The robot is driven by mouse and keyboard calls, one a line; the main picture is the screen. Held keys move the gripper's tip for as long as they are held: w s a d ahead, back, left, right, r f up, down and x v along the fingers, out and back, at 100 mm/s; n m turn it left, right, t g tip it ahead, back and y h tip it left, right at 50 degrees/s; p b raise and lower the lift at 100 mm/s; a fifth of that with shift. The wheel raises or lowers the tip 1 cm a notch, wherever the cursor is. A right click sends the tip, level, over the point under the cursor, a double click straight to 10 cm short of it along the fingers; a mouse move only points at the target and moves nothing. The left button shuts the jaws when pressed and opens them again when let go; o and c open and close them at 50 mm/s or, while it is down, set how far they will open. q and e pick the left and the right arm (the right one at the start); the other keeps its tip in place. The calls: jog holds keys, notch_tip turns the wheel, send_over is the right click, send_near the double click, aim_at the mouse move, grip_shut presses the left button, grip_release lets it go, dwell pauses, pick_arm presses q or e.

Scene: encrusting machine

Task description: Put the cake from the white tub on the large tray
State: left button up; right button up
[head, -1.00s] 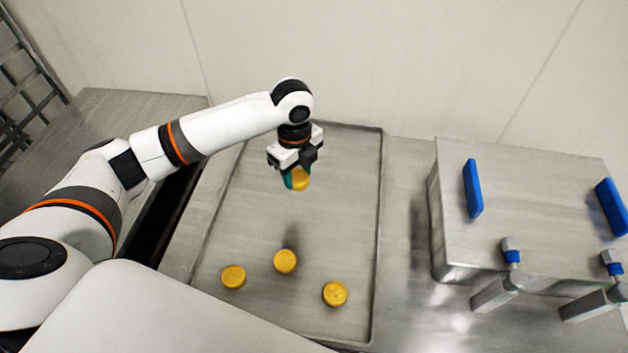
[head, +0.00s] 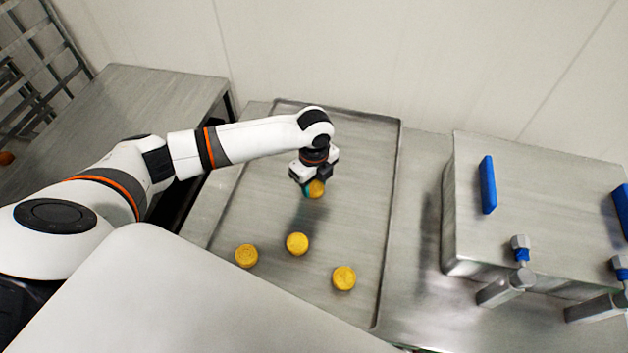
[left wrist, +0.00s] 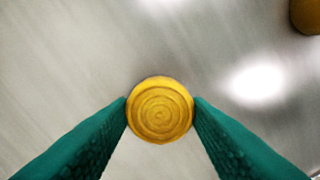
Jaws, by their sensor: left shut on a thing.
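My left gripper (head: 311,190) is shut on a round yellow cake (head: 317,189). In the left wrist view the same cake (left wrist: 160,110) sits between the two green fingertips, its ringed top facing the camera. The gripper holds it above the large tray (head: 362,150), a flat grey metal tray with a low rim. Three more yellow cakes lie on the tray: one at the left (head: 246,256), one in the middle (head: 297,243) and one at the right (head: 344,278). The white tub cannot be made out. My right gripper is out of view.
A metal machine box (head: 540,200) with blue handles (head: 488,184) and taps stands right of the tray. A grey table (head: 150,100) is at the left. The back of the tray is clear. A pale wall is behind.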

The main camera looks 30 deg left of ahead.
aim_at(314, 186)
pick_arm(q)
jog(key=shift+f, duration=0.1)
jog(key=o, duration=1)
notch_tip(314, 186, up, 12)
jog(key=shift+b, duration=0.3)
